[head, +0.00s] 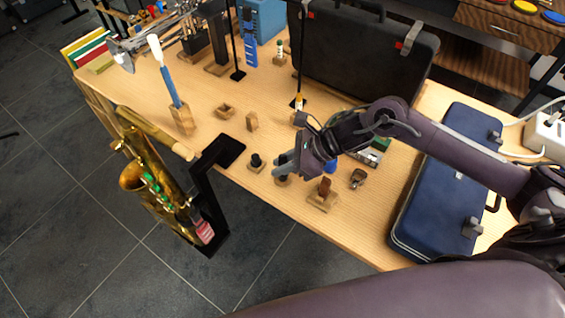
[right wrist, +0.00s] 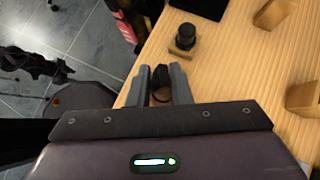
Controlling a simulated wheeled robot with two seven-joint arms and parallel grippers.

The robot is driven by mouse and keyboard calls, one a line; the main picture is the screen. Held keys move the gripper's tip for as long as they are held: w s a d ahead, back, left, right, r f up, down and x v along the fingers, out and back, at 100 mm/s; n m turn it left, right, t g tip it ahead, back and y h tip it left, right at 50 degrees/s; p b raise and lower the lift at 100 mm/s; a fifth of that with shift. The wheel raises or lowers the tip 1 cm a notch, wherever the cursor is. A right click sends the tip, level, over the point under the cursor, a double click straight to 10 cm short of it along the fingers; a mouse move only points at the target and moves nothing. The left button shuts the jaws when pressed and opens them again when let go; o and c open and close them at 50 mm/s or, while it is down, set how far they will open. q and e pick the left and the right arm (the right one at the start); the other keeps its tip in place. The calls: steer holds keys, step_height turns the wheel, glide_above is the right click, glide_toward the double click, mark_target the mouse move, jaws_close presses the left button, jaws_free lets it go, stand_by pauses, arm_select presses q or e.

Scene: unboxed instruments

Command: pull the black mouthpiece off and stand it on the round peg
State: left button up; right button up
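The brass saxophone (head: 155,185) hangs on a black stand at the table's left edge, and the pale cork end of its neck (head: 183,152) is bare. My right gripper (head: 281,168) is low over the front of the table. In the right wrist view, its fingers (right wrist: 161,82) close in on both sides of a small black piece, which looks like the mouthpiece (right wrist: 160,75). A small wooden base (head: 283,180) shows just under the fingertips; its peg is hidden. A separate black cylinder (head: 256,160) stands upright on its own wooden base beside the gripper. My left gripper is out of view.
A wooden block with a brown upright piece (head: 323,192) and a small metal clamp (head: 358,178) lie to the right. A blue case (head: 440,185) stands further right, a black case (head: 355,55) behind. Small wooden holders (head: 225,111) stand further back.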

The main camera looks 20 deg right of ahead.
steer(key=o, duration=0.5)
steer(key=shift+c, duration=0.2)
steer(key=b+v, duration=0.1)
steer(key=v, duration=0.6)
steer(key=shift+d+r, duration=0.25)
steer(key=shift+r, duration=0.05)
steer(key=shift+s, duration=0.15)
